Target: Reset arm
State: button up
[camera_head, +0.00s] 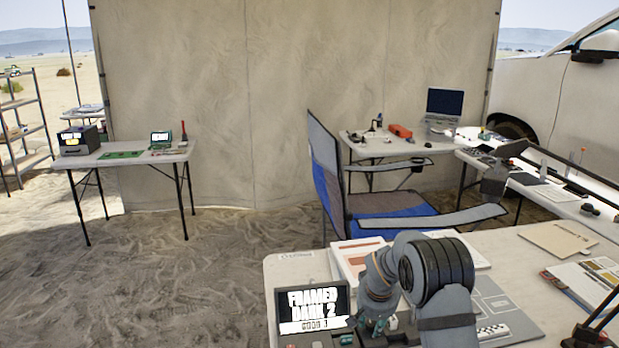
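My arm (437,275) rises at the lower right, in front of the near table (290,262). Its grey end section bends left and points down toward the tabletop. My gripper (373,326) seems to be at the lower end of it, low over the table and close to small items there. The fingers are small and partly hidden, so I cannot tell whether they are open or shut, or whether they hold anything.
A shallow white tray (345,262) lies behind the arm. A blue folding chair (385,222) stands beyond the table. Sandy floor (180,270) is clear at left.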

jog(key=m+h, duration=0.1)
jog(key=m, duration=0.1)
jog(key=shift+a+m, duration=0.15)
jog(key=shift+m, duration=0.15)
jog(key=m, duration=0.1)
jog(key=m+p, duration=0.1)
jog(key=m+h, duration=0.1)
jog(key=shift+w+a+r+g, duration=0.1)
jog(key=shift+w+r+g, duration=0.05)
jog(key=shift+r+g, duration=0.15)
jog(key=shift+a+r+m, duration=0.1)
jog(key=shift+r+m, duration=0.15)
jog(key=shift+m, duration=0.05)
jog(key=v, duration=0.8)
jog(key=shift+s+r, duration=0.1)
jog(key=shift+s, duration=0.1)
